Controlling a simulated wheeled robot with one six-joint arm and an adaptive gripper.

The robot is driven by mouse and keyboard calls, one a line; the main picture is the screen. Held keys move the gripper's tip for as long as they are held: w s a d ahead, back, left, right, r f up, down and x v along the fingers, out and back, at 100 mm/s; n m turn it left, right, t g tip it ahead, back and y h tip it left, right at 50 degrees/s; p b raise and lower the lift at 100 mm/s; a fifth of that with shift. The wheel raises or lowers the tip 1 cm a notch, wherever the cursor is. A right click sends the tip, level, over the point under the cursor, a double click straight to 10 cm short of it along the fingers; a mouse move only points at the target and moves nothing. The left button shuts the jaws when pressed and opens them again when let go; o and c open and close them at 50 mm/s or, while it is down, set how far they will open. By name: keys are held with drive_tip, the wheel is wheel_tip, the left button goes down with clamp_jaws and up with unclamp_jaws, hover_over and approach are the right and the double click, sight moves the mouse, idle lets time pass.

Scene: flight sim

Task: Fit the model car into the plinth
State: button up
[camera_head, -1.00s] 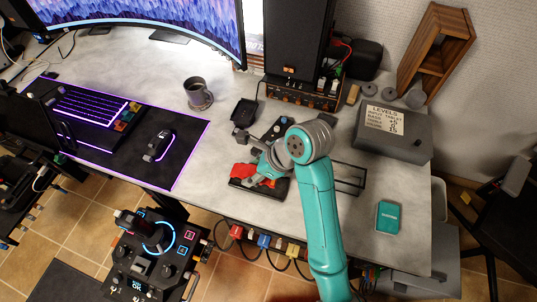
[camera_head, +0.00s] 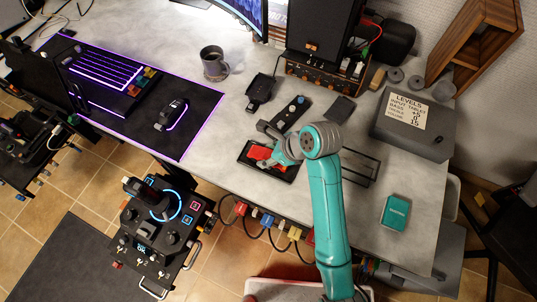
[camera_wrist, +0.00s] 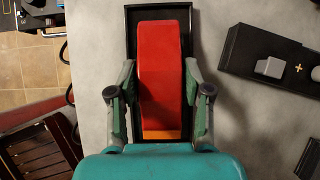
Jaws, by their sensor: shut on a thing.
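The model car (camera_wrist: 160,60) is a long red block with an orange end. It lies lengthwise over the black rectangular plinth (camera_wrist: 131,35) in the wrist view; the plinth's dark rim shows at the far end and sides. My gripper (camera_wrist: 160,85) is shut on the car, one finger on each long side. In the head view the red car (camera_head: 259,153) is partly hidden by my gripper (camera_head: 270,162), over the black plinth (camera_head: 247,160) on the desk. I cannot tell whether the car's underside is seated in the plinth.
A black control panel (camera_head: 290,114) lies just behind the plinth, and a black wire-like frame (camera_head: 372,170) lies to its right. A grey mug (camera_head: 213,66), a teal box (camera_head: 396,211) and a grey levels box (camera_head: 412,130) stand farther off. The desk's front edge is close.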

drive_tip(key=shift+f, duration=0.5)
drive_tip(key=shift+f, duration=0.1)
drive_tip(key=o, duration=1.3)
drive_tip(key=shift+c, duration=0.2)
